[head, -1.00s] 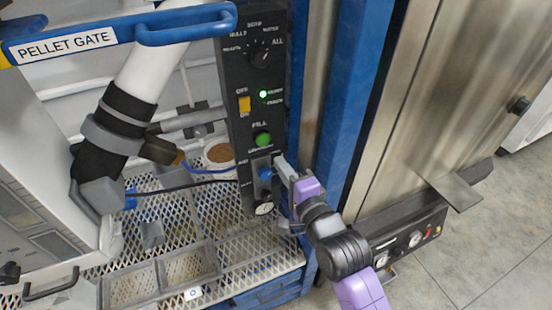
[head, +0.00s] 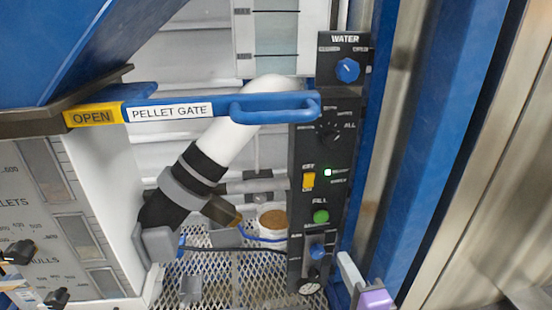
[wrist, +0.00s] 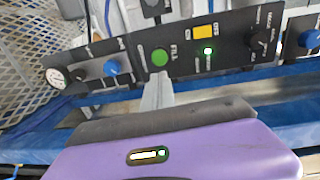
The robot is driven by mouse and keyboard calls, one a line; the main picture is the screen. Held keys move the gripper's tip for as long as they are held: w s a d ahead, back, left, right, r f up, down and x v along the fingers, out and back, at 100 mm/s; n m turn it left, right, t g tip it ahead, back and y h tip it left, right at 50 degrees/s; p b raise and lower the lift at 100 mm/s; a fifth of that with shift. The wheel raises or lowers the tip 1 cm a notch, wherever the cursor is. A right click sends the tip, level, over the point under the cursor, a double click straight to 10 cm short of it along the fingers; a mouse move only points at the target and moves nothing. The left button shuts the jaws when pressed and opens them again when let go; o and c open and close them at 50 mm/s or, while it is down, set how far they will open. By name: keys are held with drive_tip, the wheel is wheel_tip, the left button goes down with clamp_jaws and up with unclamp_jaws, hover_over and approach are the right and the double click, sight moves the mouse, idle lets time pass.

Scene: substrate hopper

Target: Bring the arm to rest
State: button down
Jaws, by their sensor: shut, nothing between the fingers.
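My gripper (head: 346,264) is at the lower right edge of the head view, with pale fingers closed together and a purple body behind. Most of the arm is out of the frame. It stands just right of the lower end of the black control panel (head: 298,215), near its lower blue knob (head: 317,251). In the wrist view my gripper (wrist: 158,92) points toward the panel, its tips just short of the green FILL button (wrist: 160,57) in the picture. Nothing is held. Whether the tips touch the panel I cannot tell.
A blue pellet gate handle (head: 275,107), labelled OPEN, reaches across the upper part. A white pipe (head: 222,143) runs down behind it. A tan-filled cup (head: 272,220) stands by the mesh shelf (head: 235,275). A blue post (head: 390,170) rises right of the panel.

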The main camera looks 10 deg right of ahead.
drive_tip(key=s+f+n+g, duration=0.1)
drive_tip(key=s+n, duration=0.8)
drive_tip(key=s, duration=0.8)
drive_tip(key=s+a+f+n+g, duration=0.1)
drive_tip(key=s+n, duration=0.7)
drive_tip(key=s, duration=1)
drive_tip(key=shift+s+f+n+g, duration=0.3)
drive_tip(key=shift+f+n, duration=0.1)
drive_tip(key=shift+f, duration=0.35)
drive_tip(key=shift+w+a, duration=0.1)
drive_tip(key=shift+a, duration=0.05)
